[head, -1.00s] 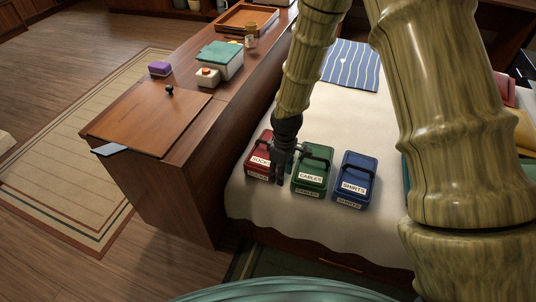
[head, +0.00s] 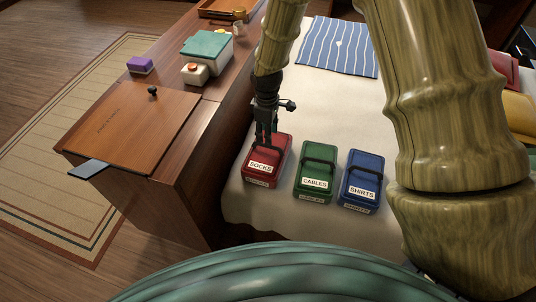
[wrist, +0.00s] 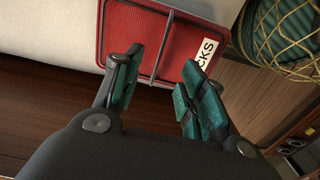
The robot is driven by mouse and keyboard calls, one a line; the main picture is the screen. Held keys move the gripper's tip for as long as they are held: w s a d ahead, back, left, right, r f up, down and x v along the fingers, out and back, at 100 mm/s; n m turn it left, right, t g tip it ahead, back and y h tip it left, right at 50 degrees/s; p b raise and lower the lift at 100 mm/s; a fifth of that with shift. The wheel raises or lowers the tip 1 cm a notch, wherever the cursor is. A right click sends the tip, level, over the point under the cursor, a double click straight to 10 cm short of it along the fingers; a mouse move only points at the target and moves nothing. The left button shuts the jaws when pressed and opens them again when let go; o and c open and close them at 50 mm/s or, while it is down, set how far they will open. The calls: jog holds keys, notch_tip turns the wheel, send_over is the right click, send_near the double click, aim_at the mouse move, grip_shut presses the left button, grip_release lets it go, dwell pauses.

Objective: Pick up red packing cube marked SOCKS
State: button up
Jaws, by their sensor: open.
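The red packing cube marked SOCKS (head: 262,167) lies on the white cloth, leftmost of three cubes, its white label facing me. My gripper (head: 265,142) is at its far left part in the head view, pointing down, partly covering it. In the wrist view the red cube (wrist: 125,40) fills the upper middle, with a dark strap across its top and the label partly showing. My gripper (wrist: 160,75) is open there, its two fingers apart with nothing held between them. Whether a fingertip touches the cube I cannot tell.
A green CABLES cube (head: 315,178) and a blue SHIRTS cube (head: 361,183) stand to the right of the red one. A wooden counter (head: 200,150) runs along the left. A striped blue cloth (head: 337,47) lies farther back. The white surface ends just in front of the cubes.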

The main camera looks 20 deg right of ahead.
aim_at(268, 154)
jog(key=shift+w+a+f, duration=0.1)
jog(key=shift+w+f, duration=0.1)
jog(key=shift+f, duration=0.85)
jog(key=shift+s+f, duration=0.15)
jog(key=shift+f, duration=0.3)
jog(key=shift+d+f+p, duration=0.2)
jog(key=shift+f+p, duration=0.3)
jog(key=shift+f, duration=1.9)
grip_shut()
